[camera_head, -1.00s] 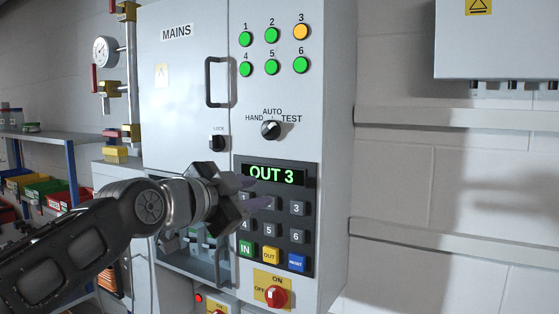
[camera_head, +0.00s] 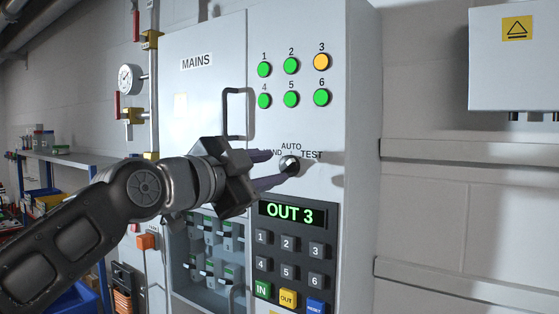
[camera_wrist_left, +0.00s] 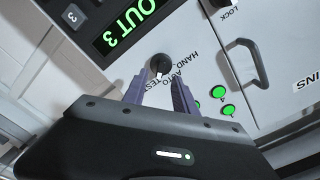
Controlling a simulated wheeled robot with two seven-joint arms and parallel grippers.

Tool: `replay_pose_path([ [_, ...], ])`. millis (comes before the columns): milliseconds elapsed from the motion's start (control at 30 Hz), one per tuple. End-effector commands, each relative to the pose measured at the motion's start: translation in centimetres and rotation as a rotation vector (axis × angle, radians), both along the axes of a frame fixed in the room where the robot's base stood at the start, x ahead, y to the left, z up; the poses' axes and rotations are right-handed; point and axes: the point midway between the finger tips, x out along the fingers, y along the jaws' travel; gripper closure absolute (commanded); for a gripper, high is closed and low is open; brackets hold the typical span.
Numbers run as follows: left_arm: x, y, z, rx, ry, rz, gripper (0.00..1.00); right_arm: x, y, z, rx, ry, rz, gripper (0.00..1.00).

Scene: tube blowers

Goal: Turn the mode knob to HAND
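The mode knob (camera_head: 289,165) is round and black on the grey cabinet front, below the AUTO label. HAND is partly covered by my fingers, and TEST stands at its right. My left gripper (camera_head: 277,168) is open, its two purple fingers pointing at the knob from the left. In the left wrist view the knob (camera_wrist_left: 160,65) lies at or just past the fingertips (camera_wrist_left: 162,76), roughly between them. A light mark on it faces the AUTO and TEST side; its exact setting is unclear, as is any contact. My right gripper is out of view.
Above the knob are several green lamps (camera_head: 291,65) and one yellow lamp (camera_head: 320,62). Below are the OUT 3 display (camera_head: 290,213) and a keypad (camera_head: 287,243). A door handle (camera_head: 229,112) stands out just above my left gripper.

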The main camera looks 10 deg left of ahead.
Motion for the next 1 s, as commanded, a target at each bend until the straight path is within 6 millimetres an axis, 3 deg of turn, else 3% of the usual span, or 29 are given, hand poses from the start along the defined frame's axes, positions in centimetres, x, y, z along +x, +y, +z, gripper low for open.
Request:
replay_pose_path([
  [200,2.8,-1.1,0.2,-0.001,0.001,0.001,0.66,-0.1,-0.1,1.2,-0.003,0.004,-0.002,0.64],
  [567,3.4,-1.3,0.0,-0.001,0.000,0.001,0.66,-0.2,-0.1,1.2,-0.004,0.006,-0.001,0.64],
  [1000,3.4,-1.3,0.0,-0.001,0.000,0.001,1.00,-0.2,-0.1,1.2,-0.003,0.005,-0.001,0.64],
])
